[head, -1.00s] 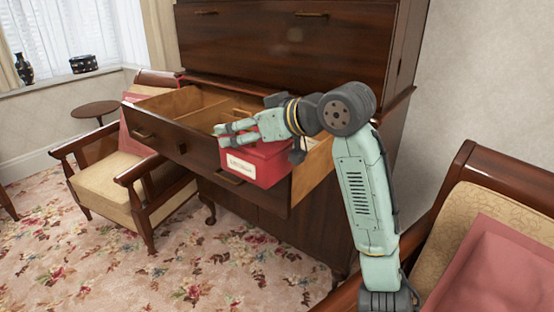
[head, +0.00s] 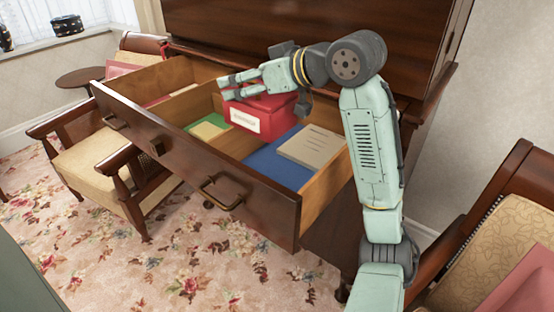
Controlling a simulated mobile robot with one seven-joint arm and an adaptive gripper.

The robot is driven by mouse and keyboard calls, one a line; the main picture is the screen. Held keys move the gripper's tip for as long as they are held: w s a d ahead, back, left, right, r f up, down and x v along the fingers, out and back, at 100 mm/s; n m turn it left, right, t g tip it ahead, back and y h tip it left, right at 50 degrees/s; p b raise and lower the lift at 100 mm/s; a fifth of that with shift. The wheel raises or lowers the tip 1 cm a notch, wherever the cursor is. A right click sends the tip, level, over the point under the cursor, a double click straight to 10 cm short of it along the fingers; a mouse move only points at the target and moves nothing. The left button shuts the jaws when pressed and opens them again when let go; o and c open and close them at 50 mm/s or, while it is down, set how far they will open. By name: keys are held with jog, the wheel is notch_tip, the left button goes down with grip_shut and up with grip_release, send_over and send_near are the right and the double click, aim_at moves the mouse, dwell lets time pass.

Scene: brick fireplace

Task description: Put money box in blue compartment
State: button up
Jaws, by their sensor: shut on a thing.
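The money box (head: 262,112) is a red box with a white label on its front. My gripper (head: 230,88) is shut on it at its top, and the box is upright. It appears over the open drawer, at the back, near the divider beside the blue compartment. Whether its underside touches anything is hidden. The blue compartment (head: 262,164) is the right part of the drawer, with a blue floor. A beige booklet (head: 312,147) lies in it at the right.
The open wooden drawer (head: 200,160) has a green and yellow item (head: 208,127) in its middle part. An armchair (head: 90,160) stands at the left, another (head: 525,215) at the right. The cabinet front (head: 320,30) rises behind the drawer.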

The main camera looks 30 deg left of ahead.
aim_at(250, 126)
notch_tip(250, 126, down, 9)
jog(key=shift+f+p, duration=0.1)
jog(key=shift+p, duration=0.45)
jog(key=shift+f, duration=0.2)
jog(key=shift+f+b, duration=0.4)
jog(key=shift+f, duration=0.2)
jog(key=o, duration=1.8)
